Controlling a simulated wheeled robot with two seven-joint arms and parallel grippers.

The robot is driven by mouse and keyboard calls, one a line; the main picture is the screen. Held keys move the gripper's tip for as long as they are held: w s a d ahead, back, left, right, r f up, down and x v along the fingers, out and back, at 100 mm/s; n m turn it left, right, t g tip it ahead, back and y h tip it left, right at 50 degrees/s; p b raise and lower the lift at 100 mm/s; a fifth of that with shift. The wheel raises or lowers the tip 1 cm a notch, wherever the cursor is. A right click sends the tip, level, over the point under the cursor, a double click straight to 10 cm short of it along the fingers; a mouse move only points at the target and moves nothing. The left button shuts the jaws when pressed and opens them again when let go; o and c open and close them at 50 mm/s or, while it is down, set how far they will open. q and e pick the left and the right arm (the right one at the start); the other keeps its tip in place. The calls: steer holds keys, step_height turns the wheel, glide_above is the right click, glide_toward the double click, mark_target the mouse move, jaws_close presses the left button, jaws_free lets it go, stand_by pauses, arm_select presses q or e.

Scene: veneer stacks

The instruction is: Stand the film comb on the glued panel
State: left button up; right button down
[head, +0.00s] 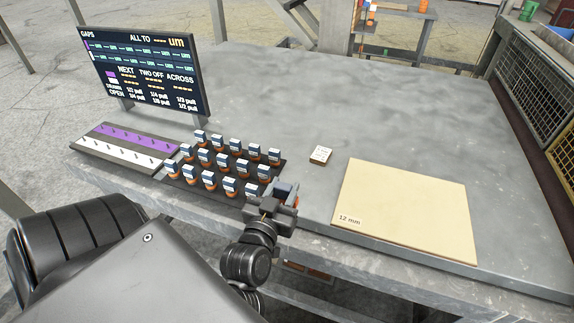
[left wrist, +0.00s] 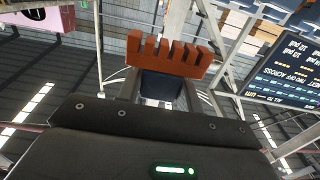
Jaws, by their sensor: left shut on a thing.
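My left gripper (head: 283,197) is shut on a film comb at the front right corner of the black rack, close to the table's front edge. In the left wrist view the comb (left wrist: 178,56) is an orange-brown bar with several square teeth, and its dark blue grip (left wrist: 160,86) sits between the fingers. In the head view the gripper mostly hides the comb. The pale panel (head: 405,210), marked "12 mm", lies flat to the right of the gripper, apart from it. I cannot make out glue on its face. My right gripper is not in view.
A black rack (head: 217,172) holds several similar orange combs with blue and white tags. Left of it lies a pegged board with purple (head: 127,136) and white strips. A dark display (head: 146,70) stands behind. The back table is clear.

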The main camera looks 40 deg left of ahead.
arm_select(q)
steer(key=w+a+f+b, duration=0.2)
steer(key=w+b, duration=0.1)
steer(key=w+a+f+b, duration=0.3)
steer(key=b, duration=0.1)
steer(key=w+a+f+b, duration=0.2)
steer(key=w+f+b, duration=0.1)
steer(key=shift+w+a+b, duration=0.25)
steer(key=shift+w+b, duration=0.05)
steer(key=shift+w, duration=0.1)
steer(key=shift+w+a+f, duration=0.1)
steer(key=shift+w+f, duration=0.15)
steer(key=shift+f, duration=0.05)
steer(key=shift+w+a+f, duration=0.1)
steer(key=shift+w+f, duration=0.1)
steer(key=shift+f, duration=0.05)
steer(key=f, duration=0.2)
steer(key=f+p, duration=0.1)
steer(key=shift+w+a, duration=0.25)
steer(key=shift+a, duration=0.05)
steer(key=shift+f, duration=0.25)
steer(key=shift+d, duration=0.1)
steer(key=shift+f, duration=0.15)
steer(key=o, duration=1.1)
